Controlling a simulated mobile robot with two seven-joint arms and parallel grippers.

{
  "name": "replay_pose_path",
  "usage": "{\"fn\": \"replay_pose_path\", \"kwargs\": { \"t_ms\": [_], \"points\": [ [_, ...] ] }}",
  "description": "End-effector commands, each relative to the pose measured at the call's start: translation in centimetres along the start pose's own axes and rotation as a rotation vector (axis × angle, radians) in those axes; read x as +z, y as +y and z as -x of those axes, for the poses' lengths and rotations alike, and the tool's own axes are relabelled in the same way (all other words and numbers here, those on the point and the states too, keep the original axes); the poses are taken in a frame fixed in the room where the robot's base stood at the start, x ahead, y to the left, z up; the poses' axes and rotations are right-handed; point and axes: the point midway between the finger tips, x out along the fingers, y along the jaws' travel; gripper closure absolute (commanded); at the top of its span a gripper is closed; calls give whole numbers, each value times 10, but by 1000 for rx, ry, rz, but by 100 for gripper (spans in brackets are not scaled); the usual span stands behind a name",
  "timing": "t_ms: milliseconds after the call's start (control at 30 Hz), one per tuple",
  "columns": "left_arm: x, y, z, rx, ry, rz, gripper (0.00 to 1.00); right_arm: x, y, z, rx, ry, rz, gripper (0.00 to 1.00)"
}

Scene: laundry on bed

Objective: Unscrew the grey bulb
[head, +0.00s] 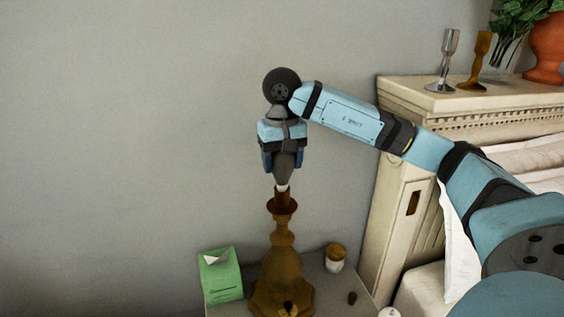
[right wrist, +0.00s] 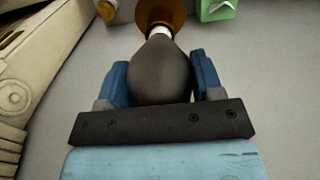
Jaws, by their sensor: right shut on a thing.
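The grey bulb (head: 284,166) stands upright at the top of a brown lamp base (head: 283,245), its white collar just above the lamp's socket. It also shows large in the right wrist view (right wrist: 160,72), narrow end toward the brown lamp top. My right gripper (head: 283,160) points straight down over the bulb and is shut on it, with one blue finger on each side. In the right wrist view the fingers (right wrist: 162,82) flank the bulb's wide part. Whether the bulb is still seated in the socket I cannot tell. My left gripper is not in view.
The lamp stands on a small nightstand (head: 341,300) with a green tissue box (head: 221,275) on the left and a small jar (head: 335,258) on the right. The cream headboard (head: 440,105), carrying candlesticks and a plant pot (head: 547,48), stands to the right. The wall area left is clear.

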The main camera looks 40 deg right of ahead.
Motion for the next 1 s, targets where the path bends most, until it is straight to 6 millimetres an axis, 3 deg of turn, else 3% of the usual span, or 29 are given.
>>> {"fn": "replay_pose_path", "kwargs": {
  "t_ms": [300, 633, 867, 1000],
  "points": [
    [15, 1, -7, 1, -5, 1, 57, 0, 0, -1, 0, 1, 277, 63],
    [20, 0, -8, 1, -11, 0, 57, 0, 0, -1, 0, 1, 314, 63],
    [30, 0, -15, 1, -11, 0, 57, 0, 0, -3, -1, 2, 552, 63],
    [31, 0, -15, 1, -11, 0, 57, 0, 0, -1, -1, 1, 601, 63]
  ]
}}
